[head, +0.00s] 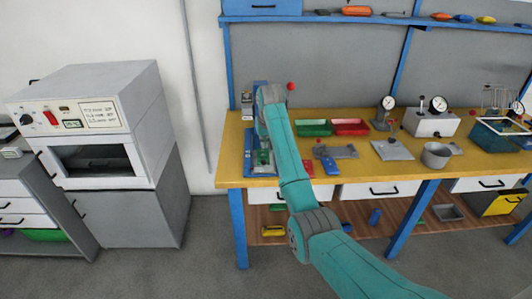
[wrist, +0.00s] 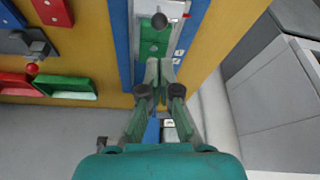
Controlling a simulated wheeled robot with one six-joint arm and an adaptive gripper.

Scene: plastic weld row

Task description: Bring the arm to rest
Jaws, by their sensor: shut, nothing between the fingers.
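My teal arm reaches from the lower right of the head view up over the left end of the workbench (head: 232,178). My gripper (wrist: 160,68) shows in the wrist view with its two fingers close together, shut and empty. It is above or in front of a blue-framed station (head: 249,160), which also shows in the wrist view (wrist: 125,42) with a green block (wrist: 154,38) and a grey round knob. I cannot tell whether the fingertips touch it. In the head view the arm hides part of the station, and the fingers are hard to make out.
A green bin (head: 313,128) and a red bin (head: 350,127) stand right of the arm. Dial gauges, a grey plate (head: 392,150) and a grey cup (head: 436,155) stand further right. A shelf (head: 370,20) runs above. A grey oven (head: 95,120) stands left; floor between is clear.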

